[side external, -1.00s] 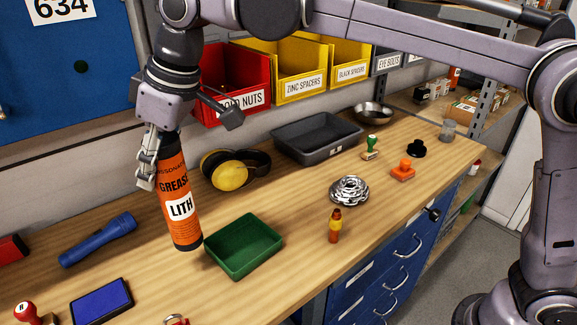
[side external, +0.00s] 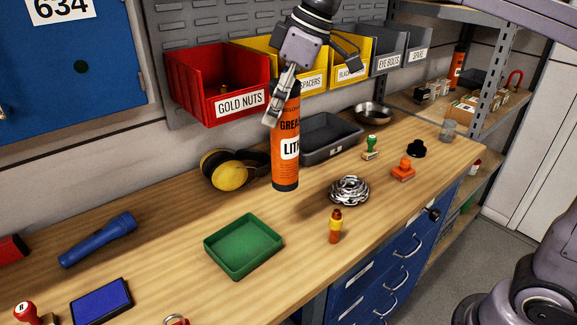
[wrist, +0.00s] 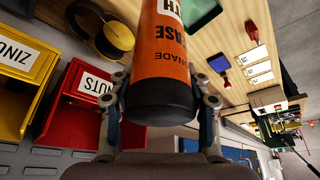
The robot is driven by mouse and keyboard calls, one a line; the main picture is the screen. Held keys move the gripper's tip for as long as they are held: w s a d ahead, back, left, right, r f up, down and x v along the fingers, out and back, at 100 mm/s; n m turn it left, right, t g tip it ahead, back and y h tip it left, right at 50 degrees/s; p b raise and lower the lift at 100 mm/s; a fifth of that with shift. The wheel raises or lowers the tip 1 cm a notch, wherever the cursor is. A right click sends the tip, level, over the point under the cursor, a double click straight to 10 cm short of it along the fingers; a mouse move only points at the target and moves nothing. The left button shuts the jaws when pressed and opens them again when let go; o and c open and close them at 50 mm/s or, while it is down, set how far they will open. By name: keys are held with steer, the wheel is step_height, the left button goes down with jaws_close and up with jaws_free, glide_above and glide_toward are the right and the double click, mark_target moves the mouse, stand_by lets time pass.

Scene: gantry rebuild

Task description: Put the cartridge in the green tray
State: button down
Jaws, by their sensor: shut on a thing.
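The orange grease cartridge (side external: 285,165) with black ends and a white "LITH" label hangs upright from my gripper (side external: 283,98), above the bench. My gripper is shut on its upper end, and the wrist view shows the fingers (wrist: 163,108) on either side of the cartridge (wrist: 165,65). The empty green tray (side external: 243,247) lies on the bench, lower left of the cartridge in the side view. Part of the green tray (wrist: 203,14) shows at the top of the wrist view.
A grey tray (side external: 338,146) is just behind the cartridge. Yellow earmuffs (side external: 229,176), a blue flashlight (side external: 97,240), a shiny metal part (side external: 349,190) and a small orange-yellow bottle (side external: 335,227) stand around. Red and yellow bins hang behind.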

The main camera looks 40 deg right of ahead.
steer(key=a+f, duration=1.1)
stand_by(0.3)
steer(key=shift+f, duration=0.15)
steer(key=c, duration=0.6)
jaws_free()
